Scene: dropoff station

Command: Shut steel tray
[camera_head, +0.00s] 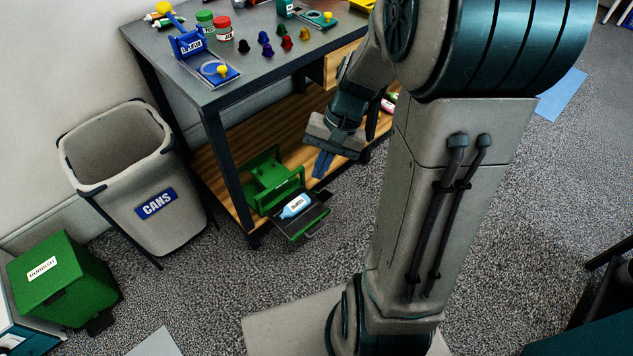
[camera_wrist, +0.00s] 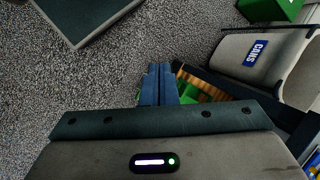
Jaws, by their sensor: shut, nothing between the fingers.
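The steel tray (camera_head: 312,221) is a dark grey drawer sticking out of the front of a green cabinet (camera_head: 265,181) on the table's lower wooden shelf. A light blue bottle with a white label (camera_head: 295,206) lies in it. My gripper (camera_head: 320,168) is shut and empty, its blue fingers pointing down, above and to the right of the tray and apart from it in the head view. In the wrist view the fingertips (camera_wrist: 158,68) are together, with part of the green cabinet (camera_wrist: 187,90) just right of them. The tray is not clearly visible there.
The table (camera_head: 240,80) with jars and small coloured pieces stands above the shelf, its dark front leg (camera_head: 229,172) left of the cabinet. A grey cans bin (camera_head: 175,223) and a green rubbish box (camera_head: 62,275) stand left. The carpet in front of the tray is clear.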

